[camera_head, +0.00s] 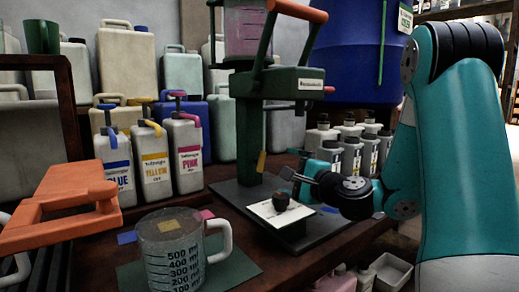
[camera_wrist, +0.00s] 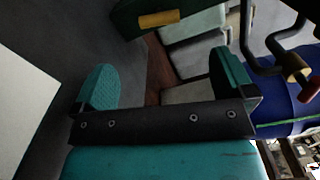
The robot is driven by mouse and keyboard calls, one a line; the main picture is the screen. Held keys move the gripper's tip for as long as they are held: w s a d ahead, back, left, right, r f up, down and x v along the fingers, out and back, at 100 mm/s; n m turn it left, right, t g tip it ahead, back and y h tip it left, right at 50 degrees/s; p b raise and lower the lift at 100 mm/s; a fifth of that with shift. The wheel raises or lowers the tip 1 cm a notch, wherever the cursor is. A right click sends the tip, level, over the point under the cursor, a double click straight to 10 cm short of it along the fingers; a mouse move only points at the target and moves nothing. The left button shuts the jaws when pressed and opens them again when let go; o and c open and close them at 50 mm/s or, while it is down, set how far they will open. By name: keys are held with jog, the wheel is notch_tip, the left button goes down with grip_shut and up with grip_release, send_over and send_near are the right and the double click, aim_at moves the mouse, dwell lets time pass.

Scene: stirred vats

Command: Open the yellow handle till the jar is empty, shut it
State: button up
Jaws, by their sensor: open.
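The small yellow handle (camera_head: 261,161) hangs on the lower part of a green stand (camera_head: 248,125). In the wrist view the yellow handle (camera_wrist: 163,19) lies just beyond my fingertips, near the top. A clear jar (camera_head: 247,30) with pink contents sits high on the stand, its top cut off by the frame. My gripper (camera_head: 293,176) is to the right of the handle, apart from it. In the wrist view my gripper (camera_wrist: 165,75) has its two teal fingers wide apart with nothing held between them.
A white plate (camera_head: 265,213) with a dark lump lies on the stand's base below my gripper. A measuring jug (camera_head: 172,262) stands front left, beside an orange clamp-like piece (camera_head: 65,200). Dye bottles (camera_head: 154,160) stand behind; several grey bottles (camera_head: 352,157) and a blue drum (camera_head: 355,50) stand right.

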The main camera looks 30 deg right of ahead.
aim_at(263, 162)
jog(key=w+p, duration=0.4)
jog(key=w, duration=0.8)
jog(key=shift+w+a, duration=0.15)
jog(key=shift+w, duration=0.05)
jog(key=c, duration=0.8)
jog(key=shift+o, duration=0.2)
jog(key=shift+a, duration=0.2)
jog(key=shift+d, duration=0.15)
